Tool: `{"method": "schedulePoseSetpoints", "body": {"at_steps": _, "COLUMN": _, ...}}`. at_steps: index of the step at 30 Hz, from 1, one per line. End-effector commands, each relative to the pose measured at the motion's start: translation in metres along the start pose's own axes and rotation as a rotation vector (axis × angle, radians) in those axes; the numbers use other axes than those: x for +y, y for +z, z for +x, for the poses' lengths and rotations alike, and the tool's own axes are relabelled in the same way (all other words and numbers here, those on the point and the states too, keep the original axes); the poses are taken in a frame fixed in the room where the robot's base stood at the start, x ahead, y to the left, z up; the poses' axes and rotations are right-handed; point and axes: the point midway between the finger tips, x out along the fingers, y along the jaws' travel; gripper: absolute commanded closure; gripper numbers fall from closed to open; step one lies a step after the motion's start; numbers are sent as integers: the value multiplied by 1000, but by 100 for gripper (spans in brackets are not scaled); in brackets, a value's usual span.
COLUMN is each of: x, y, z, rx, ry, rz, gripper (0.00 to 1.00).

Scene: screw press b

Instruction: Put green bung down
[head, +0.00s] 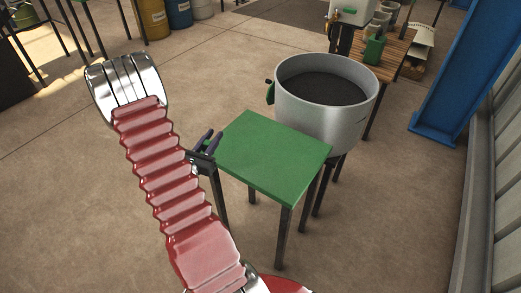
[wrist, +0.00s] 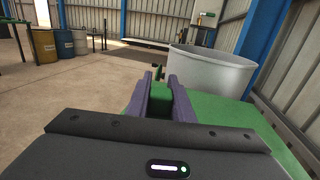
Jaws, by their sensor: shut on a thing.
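My gripper (head: 209,142) is at the left edge of a green-topped table (head: 275,155) in the head view, its dark purple fingers pointing towards the tabletop. In the wrist view my gripper (wrist: 159,88) is shut on the green bung (wrist: 160,101), which shows between the two fingers. The fingers hide much of the bung, and in the head view I cannot make it out. The green tabletop (wrist: 215,110) spreads beyond and to the right of the fingers. I cannot tell whether the bung touches the tabletop.
The tabletop is bare. A wooden bench (head: 385,62) and a blue post (head: 455,70) are farther right. Drums (head: 152,18) stand far left.

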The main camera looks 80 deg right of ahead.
Motion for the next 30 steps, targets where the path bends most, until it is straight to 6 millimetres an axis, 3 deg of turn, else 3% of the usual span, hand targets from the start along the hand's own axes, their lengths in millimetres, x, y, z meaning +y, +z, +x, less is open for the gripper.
{"method": "schedulePoseSetpoints", "body": {"at_steps": 1, "x": -18, "y": 2, "z": 12, "rx": -1, "ry": -40, "rz": 1, "gripper": 100}}
{"method": "schedulePoseSetpoints", "body": {"at_steps": 6, "x": -69, "y": 5, "z": 42, "rx": 1, "ry": -155, "rz": 2, "gripper": 100}}
{"method": "schedulePoseSetpoints", "body": {"at_steps": 12, "x": -105, "y": 8, "z": 58, "rx": 2, "ry": -231, "rz": 1, "gripper": 100}}
{"method": "schedulePoseSetpoints", "body": {"at_steps": 25, "x": -110, "y": 7, "z": 60, "rx": 3, "ry": -241, "rz": 1, "gripper": 100}}
{"method": "schedulePoseSetpoints", "body": {"at_steps": 30, "x": -110, "y": -5, "z": 60, "rx": 3, "ry": -241, "rz": 0, "gripper": 100}}
